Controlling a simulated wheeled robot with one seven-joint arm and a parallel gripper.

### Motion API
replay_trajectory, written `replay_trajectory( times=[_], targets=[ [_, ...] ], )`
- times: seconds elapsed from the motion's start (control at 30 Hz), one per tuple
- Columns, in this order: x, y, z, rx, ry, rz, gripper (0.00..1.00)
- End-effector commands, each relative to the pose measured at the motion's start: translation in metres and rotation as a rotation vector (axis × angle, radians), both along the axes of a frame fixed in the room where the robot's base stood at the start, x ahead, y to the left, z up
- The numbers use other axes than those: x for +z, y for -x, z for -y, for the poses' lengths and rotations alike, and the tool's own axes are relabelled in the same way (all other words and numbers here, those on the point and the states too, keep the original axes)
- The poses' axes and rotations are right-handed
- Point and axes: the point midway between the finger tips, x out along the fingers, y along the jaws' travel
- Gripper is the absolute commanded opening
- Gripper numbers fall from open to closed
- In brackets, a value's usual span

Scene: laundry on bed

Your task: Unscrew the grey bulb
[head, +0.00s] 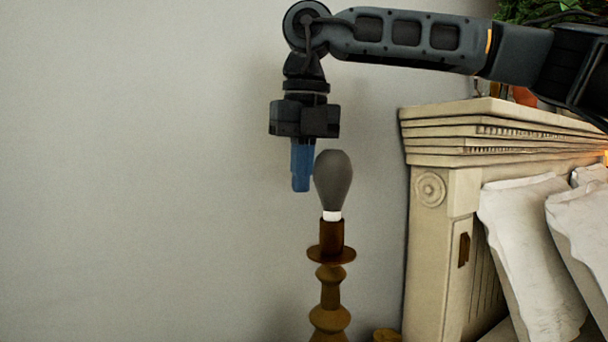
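The grey bulb (333,180) stands upright in the brown socket of a turned wooden lamp base (330,275). A white collar (332,215) shows between the bulb and the socket. My gripper (301,188) points straight down from the arm, just left of the bulb's upper half in the head view. Its blue fingers overlap one another from this side, so the gap between them is hidden. The fingertips end at about the bulb's mid-height. I cannot tell whether they touch the bulb or are nearer or farther than it.
A cream carved headboard (440,190) rises to the right of the lamp, with white pillows (535,260) against it. A small brown object (386,335) shows low beside the lamp. A plain grey wall (140,180) lies behind, with free room to the left.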

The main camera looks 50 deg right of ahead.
Motion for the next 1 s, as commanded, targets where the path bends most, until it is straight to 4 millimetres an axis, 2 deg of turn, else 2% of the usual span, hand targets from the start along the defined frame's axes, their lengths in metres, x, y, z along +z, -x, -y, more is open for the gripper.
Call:
replay_trajectory(
  times=[0.03,0.2,0.5,0.83,1.0],
  targets=[
    [0.012,0.003,0.005,-0.014,0.039,0.01,0.0],
    [0.012,0.004,0.004,0.009,0.038,0.01,0.0],
    [0.013,0.01,-0.007,0.277,0.037,0.017,0.0],
    [0.013,0.011,-0.008,0.309,0.034,0.018,0.0],
    [0.013,0.018,-0.014,0.487,0.032,0.019,0.0]
  ],
)
